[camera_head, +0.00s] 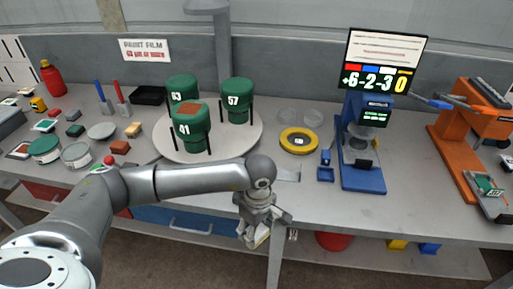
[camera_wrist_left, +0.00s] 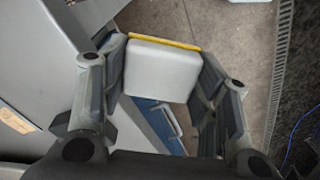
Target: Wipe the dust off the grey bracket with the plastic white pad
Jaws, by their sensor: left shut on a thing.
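My left gripper (camera_head: 258,232) hangs in front of the table's front edge, fingers pointing down. In the left wrist view its two fingers (camera_wrist_left: 165,85) are shut on the sides of a white pad (camera_wrist_left: 162,70) with a yellow strip along its far edge. In the head view only a small pale and yellow part of the pad (camera_head: 262,239) shows below the fingers. A flat light-grey piece (camera_head: 288,174) lies near the front table edge, just right of my wrist; it may be the grey bracket, but I cannot tell. Dust is too small to make out.
A round turntable (camera_head: 222,147) bears green numbered canisters. A yellow ring (camera_head: 299,141), a blue stand (camera_head: 361,165) and an orange fixture (camera_head: 470,125) stand to the right. Small tins and blocks crowd the left. The table's front strip right of my gripper is mostly clear.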

